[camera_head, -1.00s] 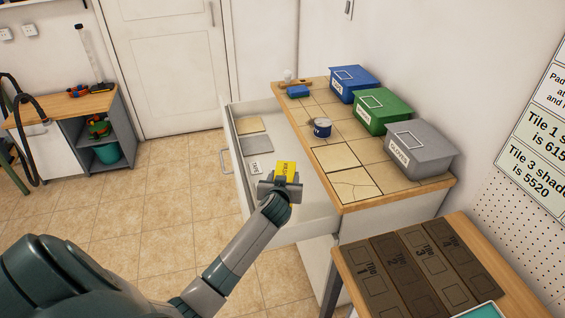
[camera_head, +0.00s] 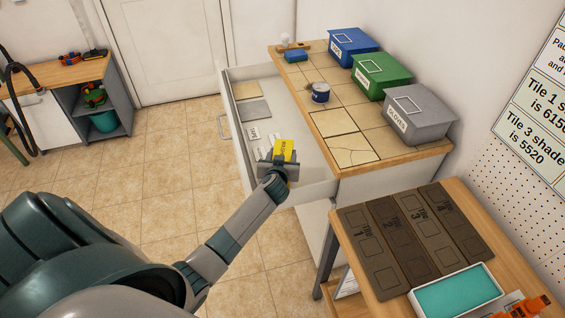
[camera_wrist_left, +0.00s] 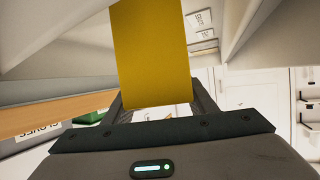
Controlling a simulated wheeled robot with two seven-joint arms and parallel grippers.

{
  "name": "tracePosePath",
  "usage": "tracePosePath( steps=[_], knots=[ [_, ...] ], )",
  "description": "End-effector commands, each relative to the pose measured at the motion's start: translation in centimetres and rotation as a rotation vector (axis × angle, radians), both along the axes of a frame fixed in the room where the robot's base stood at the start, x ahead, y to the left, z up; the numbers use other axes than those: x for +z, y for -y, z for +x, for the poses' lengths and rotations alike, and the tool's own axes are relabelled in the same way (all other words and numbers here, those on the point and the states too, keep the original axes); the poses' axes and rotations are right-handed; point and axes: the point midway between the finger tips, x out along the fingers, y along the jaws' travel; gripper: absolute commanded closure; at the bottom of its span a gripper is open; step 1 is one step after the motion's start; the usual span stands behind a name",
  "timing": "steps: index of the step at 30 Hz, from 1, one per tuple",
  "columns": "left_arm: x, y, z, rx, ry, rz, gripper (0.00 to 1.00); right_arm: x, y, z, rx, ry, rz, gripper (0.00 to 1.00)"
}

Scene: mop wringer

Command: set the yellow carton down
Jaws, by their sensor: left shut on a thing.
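The yellow carton (camera_head: 284,149) is held by my left gripper (camera_head: 280,160) at the open drawer (camera_head: 308,160) of the tiled counter. The gripper is shut on the carton. In the left wrist view the yellow carton (camera_wrist_left: 152,52) stands up between the two fingers of my left gripper (camera_wrist_left: 160,105) and fills the upper middle. I cannot tell whether the carton touches the drawer floor. My right gripper is not in view.
The drawer also holds a beige tile (camera_head: 246,90), a grey tile (camera_head: 253,110) and small white labelled cards (camera_head: 253,133). Blue, green and grey bins (camera_head: 418,112) stand on the counter. A bench with dark tile boards (camera_head: 405,235) is at the lower right.

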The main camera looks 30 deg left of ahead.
Motion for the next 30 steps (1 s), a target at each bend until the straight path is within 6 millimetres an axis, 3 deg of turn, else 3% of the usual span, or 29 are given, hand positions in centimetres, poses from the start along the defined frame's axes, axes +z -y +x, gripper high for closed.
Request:
tracePosePath(
  steps=[9,23,24,26,30],
  knots=[
    [-3.4,0.1,0.0,-0.001,-0.002,-0.001,0.81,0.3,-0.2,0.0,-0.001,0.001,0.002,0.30],
    [-4.1,0.1,0.0,-0.001,0.001,-0.002,0.81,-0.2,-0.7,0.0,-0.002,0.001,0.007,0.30],
    [-4.1,0.1,0.0,-0.001,-0.002,-0.001,0.44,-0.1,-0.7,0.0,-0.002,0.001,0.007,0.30],
    [-4.0,0.1,0.0,-0.001,-0.002,-0.001,0.30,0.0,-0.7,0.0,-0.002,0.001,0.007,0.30],
    [-4.0,0.1,0.0,-0.001,-0.002,-0.001,0.30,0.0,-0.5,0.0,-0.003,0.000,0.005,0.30]
  ],
)
